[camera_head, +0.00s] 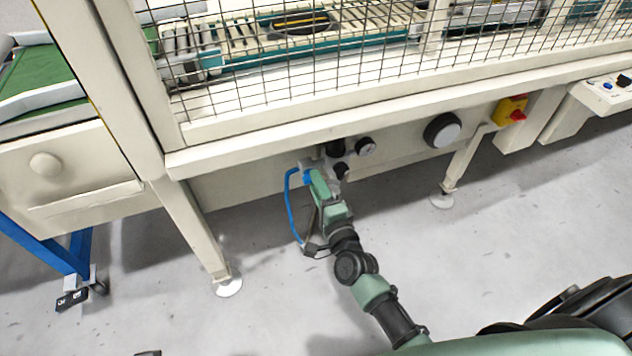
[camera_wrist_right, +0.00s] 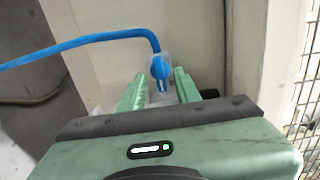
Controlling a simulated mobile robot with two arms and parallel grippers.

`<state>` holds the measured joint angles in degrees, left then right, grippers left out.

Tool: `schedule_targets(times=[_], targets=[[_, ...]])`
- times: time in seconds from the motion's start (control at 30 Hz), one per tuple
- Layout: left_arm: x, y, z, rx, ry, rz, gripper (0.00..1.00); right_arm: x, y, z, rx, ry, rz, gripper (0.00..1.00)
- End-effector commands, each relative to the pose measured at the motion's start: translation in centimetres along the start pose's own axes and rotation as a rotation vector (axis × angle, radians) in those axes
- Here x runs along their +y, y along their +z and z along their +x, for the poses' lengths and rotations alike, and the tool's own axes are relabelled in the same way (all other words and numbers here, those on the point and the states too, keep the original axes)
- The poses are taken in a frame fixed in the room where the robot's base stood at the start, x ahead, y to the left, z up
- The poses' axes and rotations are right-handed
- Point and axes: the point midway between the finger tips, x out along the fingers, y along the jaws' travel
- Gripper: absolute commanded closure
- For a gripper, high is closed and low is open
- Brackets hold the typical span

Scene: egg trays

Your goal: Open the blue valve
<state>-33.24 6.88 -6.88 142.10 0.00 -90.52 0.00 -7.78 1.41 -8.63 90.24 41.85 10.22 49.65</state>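The blue valve (camera_wrist_right: 160,68) shows in the right wrist view, with a blue hose running from it to the left. In the head view, the valve (camera_head: 308,178) is partly hidden by my gripper, below the machine's frame. My right gripper (camera_head: 314,182) is at the valve. In the right wrist view, the green fingers of the right gripper (camera_wrist_right: 158,84) are apart, one on each side of the valve's lower part. I see a gap between fingers and valve; contact is not clear. My left gripper is not in view.
The machine's beige frame (camera_head: 400,104) with a wire mesh overhangs the valve. The blue hose (camera_head: 290,208) loops down left. Grey floor lies below.

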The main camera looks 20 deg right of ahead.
Motion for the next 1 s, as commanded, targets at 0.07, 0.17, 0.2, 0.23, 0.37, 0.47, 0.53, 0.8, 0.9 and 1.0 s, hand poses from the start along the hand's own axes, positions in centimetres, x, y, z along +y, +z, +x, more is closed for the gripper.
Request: schedule_targets(times=[0.07, 0.17, 0.2, 0.23, 0.37, 0.47, 0.53, 0.8, 0.9, 1.0], targets=[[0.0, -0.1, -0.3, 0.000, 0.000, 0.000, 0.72, 0.0, 0.0, -1.5, -0.001, 0.004, -0.001, 0.67], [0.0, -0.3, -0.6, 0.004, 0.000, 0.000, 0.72, 0.0, 0.0, -3.3, 0.000, 0.004, 0.000, 0.67], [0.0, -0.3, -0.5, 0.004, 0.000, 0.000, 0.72, 0.0, 0.0, -4.0, -0.001, 0.005, 0.000, 0.67], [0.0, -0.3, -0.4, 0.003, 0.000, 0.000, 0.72, 0.0, 0.0, -4.4, -0.001, 0.003, 0.000, 0.67], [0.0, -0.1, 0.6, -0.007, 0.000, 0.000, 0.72, 0.0, 0.0, -6.1, 0.000, 0.003, 0.001, 0.67], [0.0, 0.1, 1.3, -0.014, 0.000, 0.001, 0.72, 0.0, 0.0, -6.7, 0.001, 0.001, 0.001, 0.67], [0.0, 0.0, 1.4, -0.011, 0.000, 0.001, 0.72, 0.0, 0.0, -6.9, 0.001, 0.001, 0.001, 0.67], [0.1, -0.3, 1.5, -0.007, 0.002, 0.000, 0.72, 0.0, 0.0, -6.9, 0.001, 0.001, 0.001, 0.67], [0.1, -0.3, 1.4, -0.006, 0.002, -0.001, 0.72, 0.0, 0.0, -6.8, 0.001, 0.001, 0.001, 0.67], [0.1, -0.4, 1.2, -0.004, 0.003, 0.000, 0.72, 0.0, 0.0, -6.8, 0.000, 0.001, 0.001, 0.67]])
